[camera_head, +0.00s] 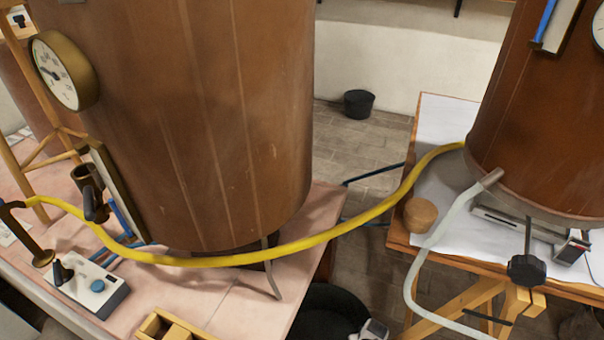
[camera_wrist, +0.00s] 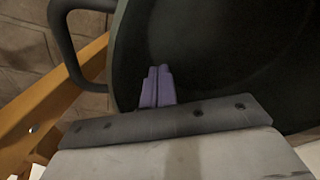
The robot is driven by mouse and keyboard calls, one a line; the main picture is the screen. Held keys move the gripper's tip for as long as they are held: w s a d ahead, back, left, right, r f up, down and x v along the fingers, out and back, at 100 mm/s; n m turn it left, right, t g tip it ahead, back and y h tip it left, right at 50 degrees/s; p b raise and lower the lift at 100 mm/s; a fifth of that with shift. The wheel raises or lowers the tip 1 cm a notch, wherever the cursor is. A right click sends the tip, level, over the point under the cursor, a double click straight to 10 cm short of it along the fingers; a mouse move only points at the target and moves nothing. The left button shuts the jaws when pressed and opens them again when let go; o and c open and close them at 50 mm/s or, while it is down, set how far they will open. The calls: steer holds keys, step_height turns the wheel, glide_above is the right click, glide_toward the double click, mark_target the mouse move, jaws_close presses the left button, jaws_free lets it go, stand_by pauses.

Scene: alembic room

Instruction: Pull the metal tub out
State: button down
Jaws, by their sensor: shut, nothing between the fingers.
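The metal tub (camera_head: 326,312) is dark and round. In the head view it sits low at the bottom edge, between the two tables, partly hidden by the left table and cut off by the frame. In the wrist view the dark tub (camera_wrist: 225,60) fills the upper right, with its curved handle (camera_wrist: 68,50) at the upper left. My gripper (camera_wrist: 159,70) shows purple fingers pressed together and empty. They overlap the tub's dark inside near its left rim; I cannot tell whether they touch it. The handle is left of the fingers and apart from them.
A left table (camera_head: 255,300) carries a large copper vessel (camera_head: 190,120). A right table (camera_head: 428,130) with wooden legs carries another copper vessel (camera_head: 540,130). A yellow hose (camera_head: 330,235) spans the gap above the tub. A small black bucket (camera_head: 358,103) stands on open floor behind.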

steer(key=shift+g, duration=0.3)
steer(key=s+a+f, duration=0.2)
steer(key=s, duration=0.1)
steer(key=shift+f, duration=0.35)
step_height(320, 180, up, 10)
steer(key=p, duration=0.9)
steer(key=shift+w+d, duration=0.2)
steer(key=shift+d, duration=0.05)
steer(key=shift+f, duration=0.1)
